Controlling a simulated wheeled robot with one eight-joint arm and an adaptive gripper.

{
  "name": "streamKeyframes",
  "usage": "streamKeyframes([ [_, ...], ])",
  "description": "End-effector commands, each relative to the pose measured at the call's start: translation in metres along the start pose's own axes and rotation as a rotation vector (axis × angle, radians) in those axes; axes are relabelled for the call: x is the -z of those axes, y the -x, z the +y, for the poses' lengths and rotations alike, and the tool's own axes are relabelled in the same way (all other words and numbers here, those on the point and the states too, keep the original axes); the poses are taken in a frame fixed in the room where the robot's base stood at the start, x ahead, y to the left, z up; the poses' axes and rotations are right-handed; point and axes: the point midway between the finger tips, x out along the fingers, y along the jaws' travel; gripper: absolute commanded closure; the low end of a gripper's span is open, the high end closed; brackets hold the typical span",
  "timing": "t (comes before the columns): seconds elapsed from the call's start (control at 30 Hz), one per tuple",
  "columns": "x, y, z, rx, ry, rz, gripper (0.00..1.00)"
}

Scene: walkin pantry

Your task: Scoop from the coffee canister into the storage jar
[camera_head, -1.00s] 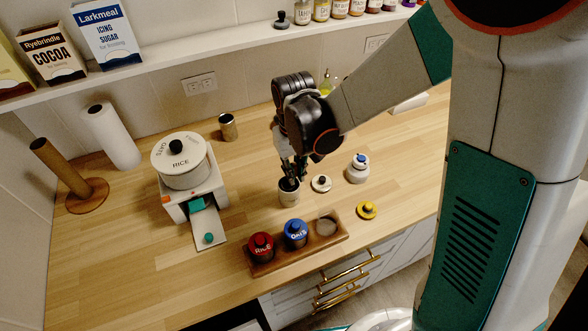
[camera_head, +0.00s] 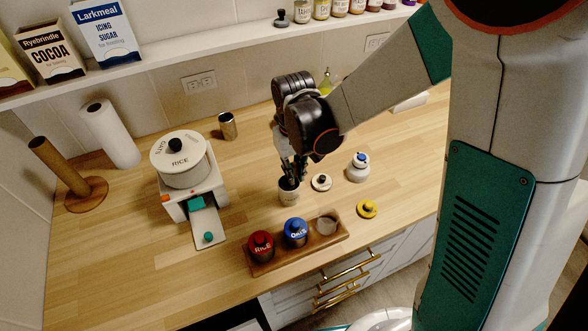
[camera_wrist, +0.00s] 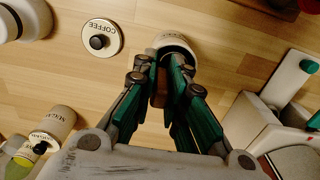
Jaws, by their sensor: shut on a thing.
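The coffee canister (camera_head: 289,193) is a small white open pot on the counter, directly below my gripper (camera_head: 293,170). Its round white lid marked COFFEE (camera_wrist: 101,40) lies beside it, and that lid also shows in the head view (camera_head: 321,182). In the wrist view my gripper (camera_wrist: 170,75) is shut on a brown handle (camera_wrist: 159,92), apparently a scoop's, over the canister's mouth (camera_wrist: 177,42). The scoop's bowl is hidden. An open clear jar (camera_head: 327,225), probably the storage jar, stands at the right end of a wooden tray (camera_head: 268,266).
A red-lidded jar (camera_head: 261,245) and a blue-lidded jar (camera_head: 296,233) share the tray. A yellow lid (camera_head: 367,209) lies to its right. A white jar (camera_head: 358,169) stands behind.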

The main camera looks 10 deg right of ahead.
Motion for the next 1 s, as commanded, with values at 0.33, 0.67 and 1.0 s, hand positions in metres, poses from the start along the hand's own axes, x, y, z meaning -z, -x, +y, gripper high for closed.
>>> streamKeyframes([
  [0.33,0.000,0.000,0.000,0.000,0.000,0.000,1.00],
  [0.67,0.000,0.011,0.000,0.000,0.000,0.000,1.00],
  [1.0,0.000,0.029,0.000,0.000,0.000,0.000,1.00],
])
